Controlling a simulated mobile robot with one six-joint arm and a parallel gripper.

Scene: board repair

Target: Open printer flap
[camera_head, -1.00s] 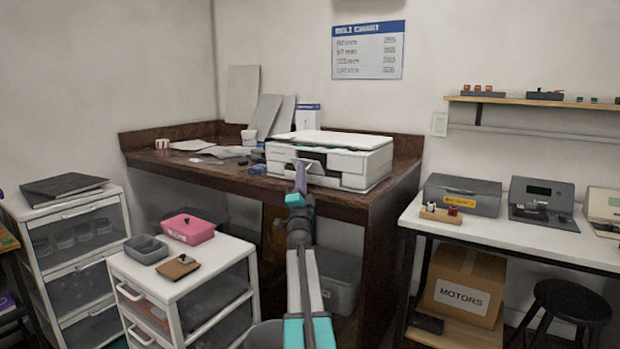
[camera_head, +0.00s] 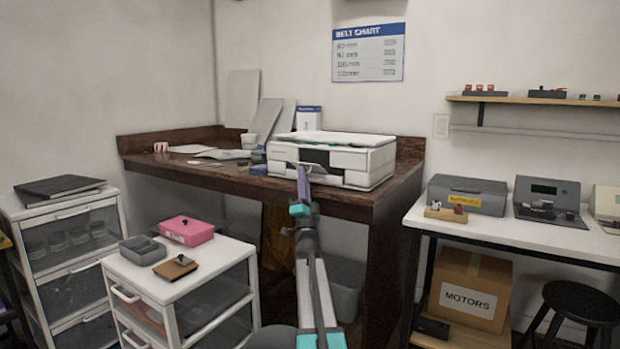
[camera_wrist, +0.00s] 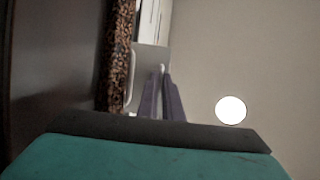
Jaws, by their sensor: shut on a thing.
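The white printer (camera_head: 361,158) stands on the dark wooden desk, with a dark front opening. Its flap (camera_head: 318,169) is at the front, tilted outward at the opening; my fingers partly hide it, so its exact angle is unclear. My gripper (camera_head: 302,172) is at the flap, its purple fingers pointing up. In the wrist view my gripper (camera_wrist: 161,78) has both fingers close together around a thin pale piece at the edge of the grey flap (camera_wrist: 150,58). The jaws are shut on it.
The dark desk (camera_head: 225,176) edge lies just below the printer. A white drawer unit (camera_head: 225,257) with a pink box (camera_head: 187,230) stands at left. A white bench (camera_head: 480,228) is at right. Papers and a cup lie left of the printer.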

